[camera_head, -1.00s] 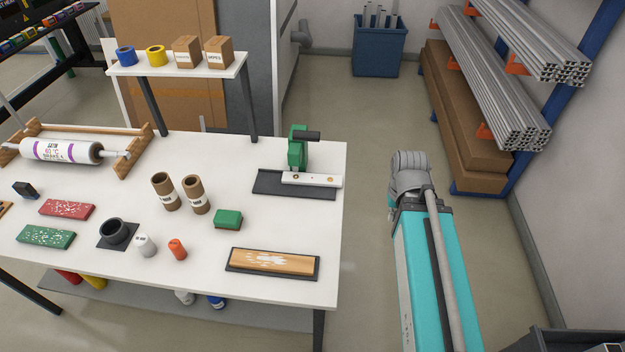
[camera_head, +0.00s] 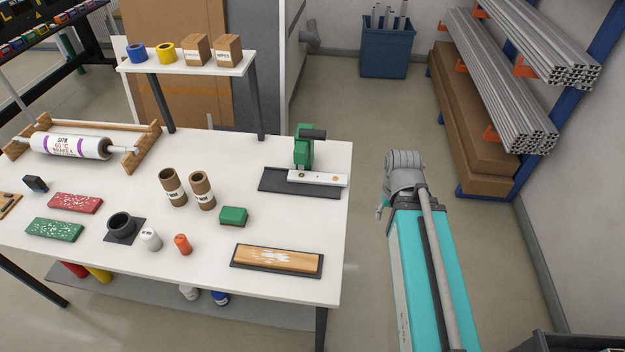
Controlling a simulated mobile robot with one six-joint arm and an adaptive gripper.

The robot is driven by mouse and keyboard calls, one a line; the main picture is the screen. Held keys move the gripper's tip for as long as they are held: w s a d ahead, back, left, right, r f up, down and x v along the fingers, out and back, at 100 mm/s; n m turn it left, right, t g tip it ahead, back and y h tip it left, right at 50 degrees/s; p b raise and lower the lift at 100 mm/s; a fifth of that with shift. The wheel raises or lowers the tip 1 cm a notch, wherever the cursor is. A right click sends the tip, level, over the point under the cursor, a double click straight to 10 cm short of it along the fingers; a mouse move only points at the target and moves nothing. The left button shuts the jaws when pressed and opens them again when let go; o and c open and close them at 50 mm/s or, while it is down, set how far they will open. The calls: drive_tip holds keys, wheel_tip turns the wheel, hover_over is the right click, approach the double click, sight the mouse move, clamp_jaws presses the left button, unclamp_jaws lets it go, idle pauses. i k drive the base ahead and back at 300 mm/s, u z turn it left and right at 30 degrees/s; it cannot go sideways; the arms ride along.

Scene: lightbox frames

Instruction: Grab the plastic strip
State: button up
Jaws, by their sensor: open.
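A white strip (camera_head: 318,178) with two brass-coloured spots, which looks like the plastic strip, lies on a dark base plate (camera_head: 290,187) at the table's back right corner. A green clamp (camera_head: 303,150) with a dark handle stands at the strip's left end. I cannot tell whether it presses on the strip. The strip's right end reaches past the plate, close to the table's right edge. My gripper is not in view; only my teal and grey arm parts show, right of the table.
The white table (camera_head: 215,140) also holds a wooden block on a dark tray (camera_head: 233,264), a green block (camera_head: 233,216), two cardboard tubes and a film roll (camera_head: 70,146). A small shelf (camera_head: 190,68) stands behind. Metal profiles (camera_head: 500,85) fill a rack at right. The floor between is clear.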

sight(302, 177)
drive_tip(key=u, duration=0.5)
drive_tip(key=k, duration=1.05)
drive_tip(key=z, duration=0.65)
drive_tip(key=i, duration=1)
